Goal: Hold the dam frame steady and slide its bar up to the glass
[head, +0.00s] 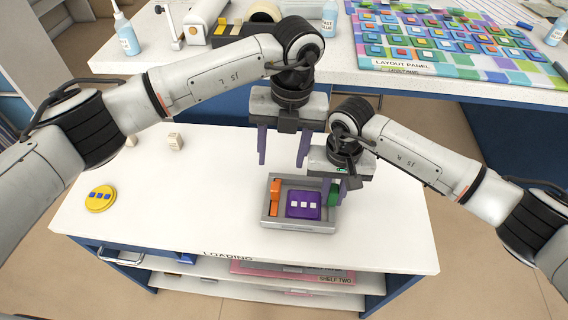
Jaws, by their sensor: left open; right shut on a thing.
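The grey dam frame (296,226) lies on the white table in the head view. Inside it is a purple glass piece (303,212) with several white squares. An orange block (274,197) stands at the frame's left side, and a green piece (334,194) is at its right side, beside the glass. My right gripper (335,193) is shut on the green piece, which its fingers partly hide. My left gripper (281,163) is open and empty, above and behind the frame's back left edge. Which piece is the sliding bar, I cannot tell for certain.
A yellow disc (100,199) with blue squares lies on the table at left. Two small pale blocks (175,141) stand behind it. A rear bench holds a layout panel (420,48) and bottles.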

